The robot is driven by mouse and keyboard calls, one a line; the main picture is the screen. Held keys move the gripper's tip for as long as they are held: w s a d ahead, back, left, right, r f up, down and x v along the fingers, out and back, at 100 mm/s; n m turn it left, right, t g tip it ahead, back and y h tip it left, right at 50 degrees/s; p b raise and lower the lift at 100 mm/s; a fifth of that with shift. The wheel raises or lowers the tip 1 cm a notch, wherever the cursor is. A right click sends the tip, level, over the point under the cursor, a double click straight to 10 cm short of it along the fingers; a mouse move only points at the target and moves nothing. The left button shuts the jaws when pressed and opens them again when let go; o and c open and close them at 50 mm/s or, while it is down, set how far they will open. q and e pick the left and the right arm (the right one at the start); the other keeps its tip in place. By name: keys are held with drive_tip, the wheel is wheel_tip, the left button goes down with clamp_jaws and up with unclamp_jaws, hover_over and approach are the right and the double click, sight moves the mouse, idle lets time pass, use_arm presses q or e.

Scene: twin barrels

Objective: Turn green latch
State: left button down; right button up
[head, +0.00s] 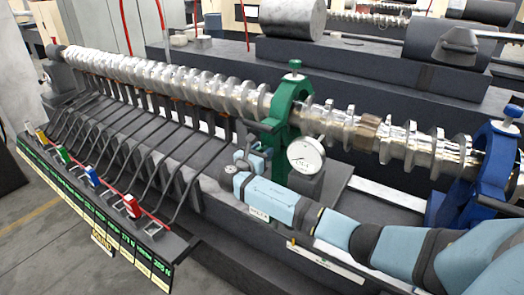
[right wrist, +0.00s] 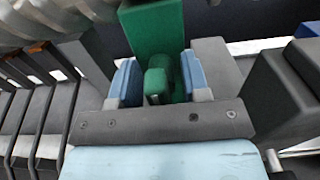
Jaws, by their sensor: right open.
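The green clamp (head: 285,108) stands upright around the silver screw shaft in the head view, with a green knob on its top. In the right wrist view, a small green latch (right wrist: 157,80) sticks out at the foot of the green clamp body (right wrist: 152,28). My right gripper (head: 256,158) is low beside the clamp. In the right wrist view, the blue fingers of the right gripper (right wrist: 161,82) are open on either side of the latch, with gaps beside it. In the head view the gripper hides the latch. My left gripper is not in view.
A white dial gauge (head: 305,155) stands close to the right of my gripper. A blue clamp (head: 497,160) holds the shaft farther right. Several bent black rods (head: 120,140) and a rail with coloured switches (head: 90,175) lie to the left. Grey floor shows at lower left.

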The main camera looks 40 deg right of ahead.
drive_tip(key=c, duration=0.7)
